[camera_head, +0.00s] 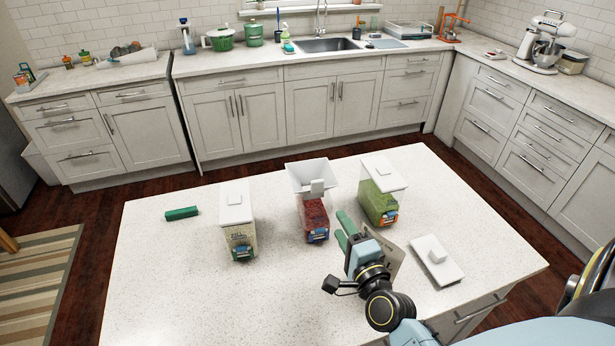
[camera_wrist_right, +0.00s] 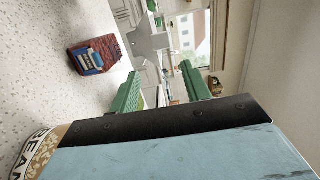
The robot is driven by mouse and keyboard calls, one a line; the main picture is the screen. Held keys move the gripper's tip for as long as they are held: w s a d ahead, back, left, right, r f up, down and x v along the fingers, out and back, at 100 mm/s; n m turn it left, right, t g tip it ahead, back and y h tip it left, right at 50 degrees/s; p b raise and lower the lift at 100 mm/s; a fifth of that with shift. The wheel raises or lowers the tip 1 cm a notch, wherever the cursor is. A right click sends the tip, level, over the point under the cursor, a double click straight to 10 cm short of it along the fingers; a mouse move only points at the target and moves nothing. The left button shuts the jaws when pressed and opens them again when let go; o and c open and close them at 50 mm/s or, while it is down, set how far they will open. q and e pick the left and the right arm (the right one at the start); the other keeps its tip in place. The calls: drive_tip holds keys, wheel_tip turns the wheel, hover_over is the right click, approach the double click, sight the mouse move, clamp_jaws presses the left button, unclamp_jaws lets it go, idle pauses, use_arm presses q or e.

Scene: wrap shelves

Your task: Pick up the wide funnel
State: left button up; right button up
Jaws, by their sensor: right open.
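The wide funnel (camera_head: 313,176) is white with a broad flared rim. It sits on top of the middle container (camera_head: 314,217), which holds something red, and also shows in the right wrist view (camera_wrist_right: 148,42). My right gripper (camera_head: 345,224) has green fingers and is just right of the red container, lower than the funnel and apart from it. In the wrist view its fingers (camera_wrist_right: 158,90) are spread with nothing between them. My left gripper does not show.
A pale container (camera_head: 239,240) and a green container (camera_head: 379,206) with white lids flank the middle one. A loose white lid (camera_head: 435,268) lies at right. A tan item (camera_head: 396,254), partly hidden, is beside my gripper. A green bar (camera_head: 181,213) lies at left. The island's front left is clear.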

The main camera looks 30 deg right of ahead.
drive_tip(key=p, duration=0.1)
approach(319, 188)
drive_tip(key=w, duration=0.4)
drive_tip(key=w+d, duration=0.1)
drive_tip(key=w, duration=0.3)
drive_tip(key=shift+w+d+p, duration=0.2)
drive_tip(key=shift+d+p, duration=0.15)
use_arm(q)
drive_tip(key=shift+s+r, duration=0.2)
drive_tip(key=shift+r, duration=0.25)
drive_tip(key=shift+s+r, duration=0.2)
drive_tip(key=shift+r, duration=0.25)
use_arm(e)
drive_tip(key=c, duration=0.8)
